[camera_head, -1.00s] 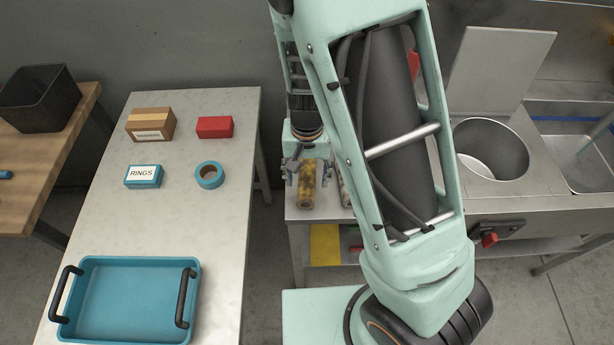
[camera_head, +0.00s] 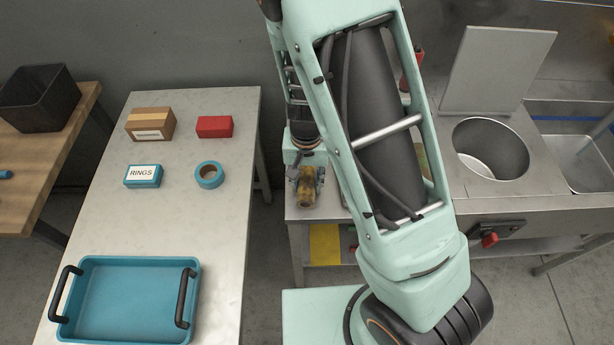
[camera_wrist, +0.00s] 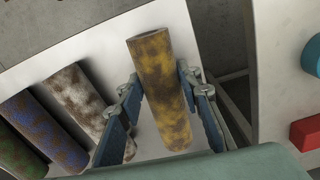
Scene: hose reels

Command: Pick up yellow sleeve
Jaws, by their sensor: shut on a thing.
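The yellow sleeve (camera_wrist: 161,90) is a worn yellow-and-brown cylinder in the middle of the wrist view, between the two blue-padded fingers of my gripper (camera_wrist: 164,103). The gripper is shut on it. In the head view the yellow sleeve (camera_head: 305,190) shows end-on below my gripper (camera_head: 306,172), over the left end of the steel counter. My arm hides much of the counter there. I cannot tell whether the sleeve touches the surface.
In the wrist view, a white-brown sleeve (camera_wrist: 80,97), a blue-brown sleeve (camera_wrist: 44,130) and a green-brown sleeve (camera_wrist: 20,150) lie to the left. The left table holds a blue tray (camera_head: 128,262), a rings box (camera_head: 143,177), a tape roll (camera_head: 209,175) and a red box (camera_head: 215,127).

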